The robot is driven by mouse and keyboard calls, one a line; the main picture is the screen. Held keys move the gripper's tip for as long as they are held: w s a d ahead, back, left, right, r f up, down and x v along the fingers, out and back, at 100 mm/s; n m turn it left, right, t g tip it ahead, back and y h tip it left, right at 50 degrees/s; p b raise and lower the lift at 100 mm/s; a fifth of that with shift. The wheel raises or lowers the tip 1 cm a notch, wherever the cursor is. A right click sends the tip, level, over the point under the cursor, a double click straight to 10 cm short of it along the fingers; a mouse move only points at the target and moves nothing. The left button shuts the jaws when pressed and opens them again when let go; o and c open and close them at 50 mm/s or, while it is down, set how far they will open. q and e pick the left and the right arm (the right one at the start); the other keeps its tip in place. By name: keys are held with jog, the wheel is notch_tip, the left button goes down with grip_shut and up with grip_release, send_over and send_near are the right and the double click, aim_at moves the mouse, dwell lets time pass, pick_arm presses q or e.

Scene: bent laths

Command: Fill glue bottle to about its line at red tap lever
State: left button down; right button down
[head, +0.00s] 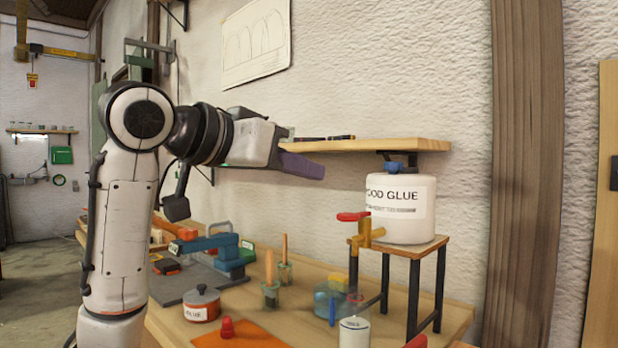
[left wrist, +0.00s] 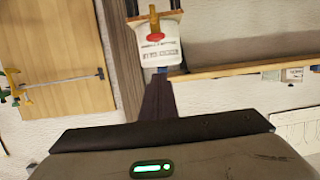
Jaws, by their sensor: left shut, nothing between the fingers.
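The white wood glue tank (head: 400,205) stands on a small wooden-topped stand. Its yellow tap (head: 365,233) carries a red lever (head: 352,216) pointing left. The tank (left wrist: 160,50) and red lever (left wrist: 156,38) also show, upside down, in the left wrist view. A pale bottle (head: 354,333) stands below the tap at the lower edge; its base is cut off, and I cannot tell its fill level. My left gripper (head: 314,170) is shut and empty, up and left of the lever, apart from it, in front of the shelf. My right gripper is out of view.
A wooden shelf (head: 380,146) runs above the tank. The bench holds a glue pot (head: 201,304), brushes in jars (head: 270,290), a blue clamp-like tool (head: 228,255), a blue round container (head: 330,300) and an orange mat (head: 240,337). The air left of the tap is clear.

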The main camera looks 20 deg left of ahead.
pick_arm(q)
send_over(355, 215)
jog(key=s+a, duration=0.2)
jog(key=a, duration=0.1)
notch_tip(355, 215, down, 2)
jog(key=f, duration=0.4)
jog(key=shift+s+d+b, duration=0.1)
jog(key=shift+d+b, duration=0.1)
jog(key=shift+b, duration=0.2)
